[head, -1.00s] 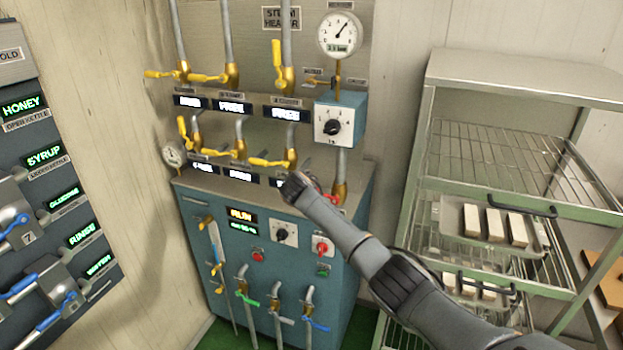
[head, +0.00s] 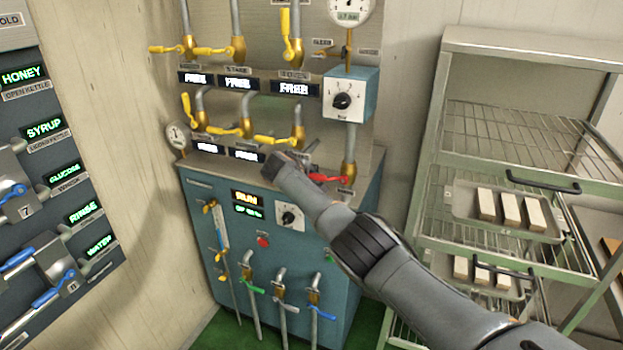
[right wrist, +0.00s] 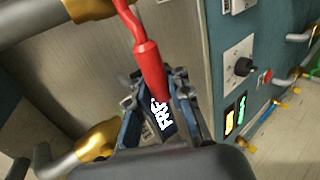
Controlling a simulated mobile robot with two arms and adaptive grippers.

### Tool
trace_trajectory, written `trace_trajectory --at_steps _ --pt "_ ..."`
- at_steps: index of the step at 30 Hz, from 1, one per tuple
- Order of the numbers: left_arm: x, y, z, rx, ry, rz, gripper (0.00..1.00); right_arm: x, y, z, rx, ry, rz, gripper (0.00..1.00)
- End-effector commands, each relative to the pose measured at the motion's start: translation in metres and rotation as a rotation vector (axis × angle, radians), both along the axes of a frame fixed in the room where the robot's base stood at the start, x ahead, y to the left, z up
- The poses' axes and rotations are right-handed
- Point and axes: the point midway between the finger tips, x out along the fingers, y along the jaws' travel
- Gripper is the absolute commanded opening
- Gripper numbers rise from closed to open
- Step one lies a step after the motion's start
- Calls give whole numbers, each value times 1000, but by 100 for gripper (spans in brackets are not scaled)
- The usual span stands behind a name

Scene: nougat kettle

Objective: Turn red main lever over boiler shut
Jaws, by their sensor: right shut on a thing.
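The red main lever (head: 328,178) sits on a brass valve on the vertical pipe at the right of the blue boiler cabinet's top (head: 268,266). In the head view its handle points left, roughly level, across the pipe. My right gripper (head: 307,160) is at the handle's free end, partly hidden behind my own wrist. In the right wrist view the red lever's grip (right wrist: 149,68) runs down between the two fingers of my right gripper (right wrist: 157,98), which is shut on it. My left gripper is not in view.
Several yellow levers (head: 247,132) stand close left of my right gripper. A wire rack (head: 500,135) with trays of bars stands right. A panel of blue-handled taps (head: 50,190) is far left.

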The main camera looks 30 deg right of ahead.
Motion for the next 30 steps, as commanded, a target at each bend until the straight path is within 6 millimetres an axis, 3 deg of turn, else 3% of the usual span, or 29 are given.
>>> trace_trajectory --at_steps 1,8,9,13,30 --pt "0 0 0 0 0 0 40 -2 5 -7 5 15 0 0" --pt "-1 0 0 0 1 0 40 -2 5 -7 5 15 2 0" --pt "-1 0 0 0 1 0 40 -2 5 -8 5 15 2 16" --pt "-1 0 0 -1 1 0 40 -2 4 -7 4 13 1 41" --pt "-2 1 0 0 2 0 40 -6 9 5 0 2 2 41"
